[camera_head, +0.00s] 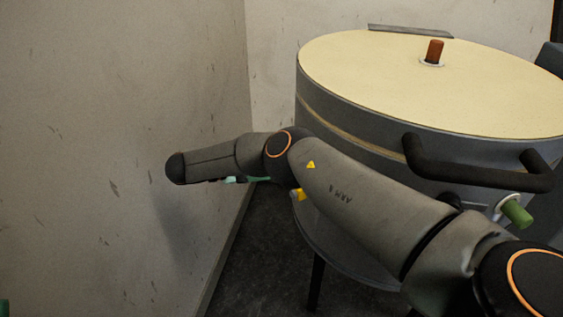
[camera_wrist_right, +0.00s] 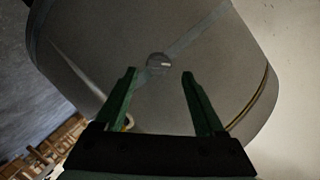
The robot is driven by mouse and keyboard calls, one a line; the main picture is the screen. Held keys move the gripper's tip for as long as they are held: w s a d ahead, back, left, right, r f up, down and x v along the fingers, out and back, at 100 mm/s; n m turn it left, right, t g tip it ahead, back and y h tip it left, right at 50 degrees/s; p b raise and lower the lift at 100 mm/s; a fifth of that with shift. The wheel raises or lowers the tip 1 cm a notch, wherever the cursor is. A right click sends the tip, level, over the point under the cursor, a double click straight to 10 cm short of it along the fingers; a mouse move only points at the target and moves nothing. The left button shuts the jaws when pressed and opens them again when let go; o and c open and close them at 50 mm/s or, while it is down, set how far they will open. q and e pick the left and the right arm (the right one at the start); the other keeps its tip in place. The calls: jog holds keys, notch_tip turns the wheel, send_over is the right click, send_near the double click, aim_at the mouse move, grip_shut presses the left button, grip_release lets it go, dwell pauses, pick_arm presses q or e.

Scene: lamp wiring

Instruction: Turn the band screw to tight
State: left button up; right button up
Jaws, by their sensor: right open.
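In the right wrist view a small round slotted screw head (camera_wrist_right: 158,60) sits on the grey side of a large drum. It shows just beyond and between the fingertips of my right gripper (camera_wrist_right: 160,72), which is open with nothing between its fingers. I cannot tell how far the tips are from the screw. In the head view my right arm reaches across the front of the drum (camera_head: 340,122), and only a bit of teal near its end (camera_head: 240,180) shows there. The screw is hidden in that view.
The drum has a cream top with a red-brown knob (camera_head: 434,52), a black handle (camera_head: 478,170) and a green knob (camera_head: 517,213) on its side. It stands on a round table (camera_head: 345,262). A bare wall (camera_head: 120,100) is close on the left.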

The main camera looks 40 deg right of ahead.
jog(key=shift+x, duration=1.7)
jog(key=shift+f, duration=0.1)
grip_shut()
